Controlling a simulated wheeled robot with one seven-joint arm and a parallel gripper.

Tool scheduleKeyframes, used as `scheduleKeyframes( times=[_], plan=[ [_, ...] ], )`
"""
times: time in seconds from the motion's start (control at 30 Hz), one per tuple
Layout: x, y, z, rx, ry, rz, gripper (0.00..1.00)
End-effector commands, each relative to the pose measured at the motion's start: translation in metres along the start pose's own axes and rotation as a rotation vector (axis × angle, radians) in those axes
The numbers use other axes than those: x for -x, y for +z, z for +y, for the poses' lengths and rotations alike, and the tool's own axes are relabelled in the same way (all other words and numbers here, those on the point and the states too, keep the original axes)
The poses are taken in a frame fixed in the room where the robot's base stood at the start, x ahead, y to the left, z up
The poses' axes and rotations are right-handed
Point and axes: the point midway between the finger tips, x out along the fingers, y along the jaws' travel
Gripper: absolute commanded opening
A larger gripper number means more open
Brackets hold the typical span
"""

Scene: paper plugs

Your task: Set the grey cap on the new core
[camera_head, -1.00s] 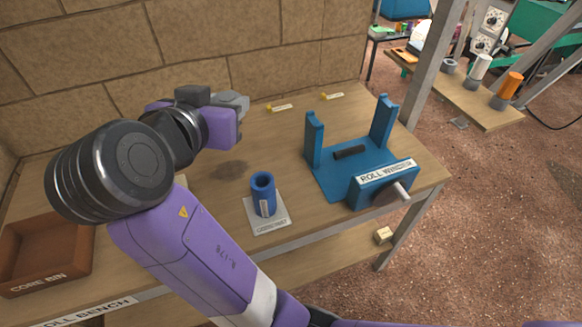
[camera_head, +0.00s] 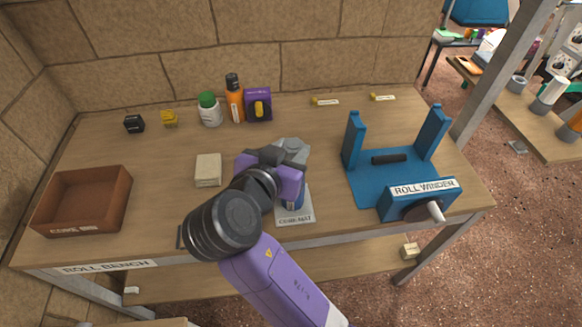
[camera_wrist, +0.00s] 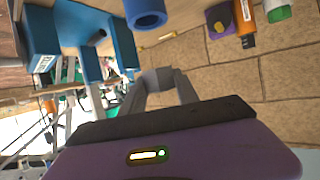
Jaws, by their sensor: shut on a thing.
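The blue core (camera_head: 292,201) stands upright on the light core mat (camera_head: 306,214), mostly hidden behind my gripper in the head view. In the wrist view the core (camera_wrist: 146,13) shows its open round end at the top edge, apart from my fingers. My gripper (camera_head: 292,150) hangs above the core mat in the head view. In the wrist view its fingers (camera_wrist: 160,88) are shut on a small grey piece, the grey cap (camera_wrist: 158,77). The cap cannot be told clearly from the grey fingers in the head view.
The blue roll winder (camera_head: 362,190) with two uprights and a dark roller stands right of the mat. A brown core bin (camera_head: 122,205) is at the left. The middle-back bench is clear.

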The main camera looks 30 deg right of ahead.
Motion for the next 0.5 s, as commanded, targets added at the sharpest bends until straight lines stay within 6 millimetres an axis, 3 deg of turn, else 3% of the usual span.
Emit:
scheduleKeyframes(
  times=[0.5],
  plan=[
    [-0.021, 0.052, 0.000, 0.002, 0.001, 0.000, 0.00]
  ],
)
